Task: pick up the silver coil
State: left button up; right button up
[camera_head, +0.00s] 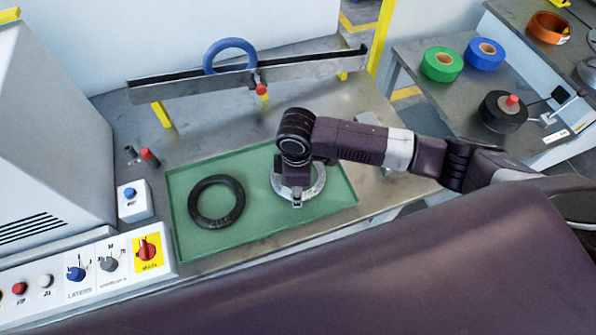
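The silver coil (318,184) lies on the right side of the green tray (255,225). My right arm comes in from the right and covers the coil's upper part and part of its middle. My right gripper (297,198) points down over the coil, with its tip at the coil's near rim. I cannot tell whether its fingers are apart or closed on the rim. My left gripper is not in view.
A black coil (216,202) lies in the tray's left half. A blue coil (231,52) stands behind the metal rail (190,86). Control boxes (95,268) border the tray's left. Green tape (442,64), blue tape (484,54) and a black roll (502,112) occupy the right table.

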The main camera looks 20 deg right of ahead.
notch_tip(320, 180, down, 2)
jog(key=shift+w+f, duration=0.1)
jog(key=shift+f, duration=0.15)
jog(key=c, duration=0.7)
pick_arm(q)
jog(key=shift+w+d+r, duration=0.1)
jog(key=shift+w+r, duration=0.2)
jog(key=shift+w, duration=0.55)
pick_arm(e)
grip_shut()
jog(key=shift+w, duration=0.1)
